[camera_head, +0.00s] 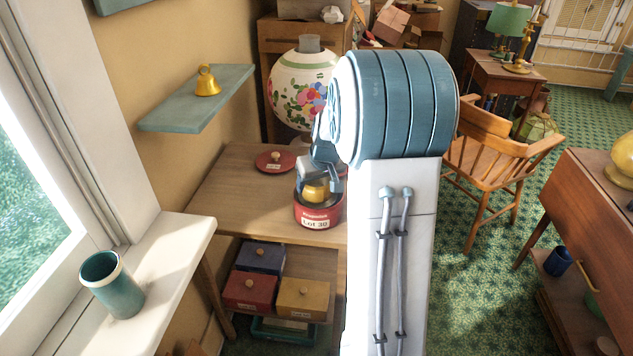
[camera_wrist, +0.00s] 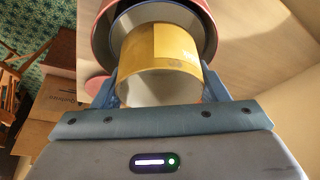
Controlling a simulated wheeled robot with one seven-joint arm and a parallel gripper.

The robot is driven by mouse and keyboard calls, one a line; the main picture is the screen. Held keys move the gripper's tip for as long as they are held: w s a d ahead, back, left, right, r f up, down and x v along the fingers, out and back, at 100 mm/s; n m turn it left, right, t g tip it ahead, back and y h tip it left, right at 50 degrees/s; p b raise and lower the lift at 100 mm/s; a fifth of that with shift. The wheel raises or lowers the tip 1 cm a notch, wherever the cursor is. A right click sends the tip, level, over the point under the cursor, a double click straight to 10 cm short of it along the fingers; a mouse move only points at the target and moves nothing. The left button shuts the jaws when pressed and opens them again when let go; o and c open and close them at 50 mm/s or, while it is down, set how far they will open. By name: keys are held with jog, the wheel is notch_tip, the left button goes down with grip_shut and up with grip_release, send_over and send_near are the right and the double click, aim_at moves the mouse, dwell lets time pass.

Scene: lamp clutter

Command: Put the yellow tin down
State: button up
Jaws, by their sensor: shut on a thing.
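The yellow tin (camera_head: 314,191) is inside the mouth of a round red container (camera_head: 318,217) labelled "Lot 38", which stands on the wooden table. In the wrist view the yellow tin (camera_wrist: 160,58) sits between the two blue fingers of my gripper (camera_wrist: 160,88), with the container's red rim (camera_wrist: 98,32) around its far side. My gripper (camera_head: 320,180) is shut on the tin from above. Whether the tin touches the container's floor is hidden.
A red lid (camera_head: 275,161) lies on the wooden table (camera_head: 235,190) behind the container. A large flowered lamp (camera_head: 303,88) stands at the back. Several small lidded boxes (camera_head: 303,296) sit on the shelf below. The table's left part is clear.

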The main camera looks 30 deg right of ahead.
jog(key=shift+f+b, duration=0.55)
jog(key=shift+b, duration=0.05)
jog(key=o, duration=1)
jog(key=shift+r, duration=0.1)
jog(key=shift+r+p, duration=0.55)
jog(key=shift+p, duration=0.05)
jog(key=p+v, duration=0.1)
jog(key=v, duration=1)
jog(key=s+a+f+g, duration=0.1)
jog(key=s+a, duration=0.7)
jog(key=s, duration=0.3)
jog(key=s+a+f+g, duration=0.1)
jog(key=s+a+f, duration=0.1)
jog(key=s+a, duration=0.6)
jog(key=s, duration=0.2)
jog(key=shift+s+f+n+g, duration=0.3)
jog(key=shift+s, duration=0.05)
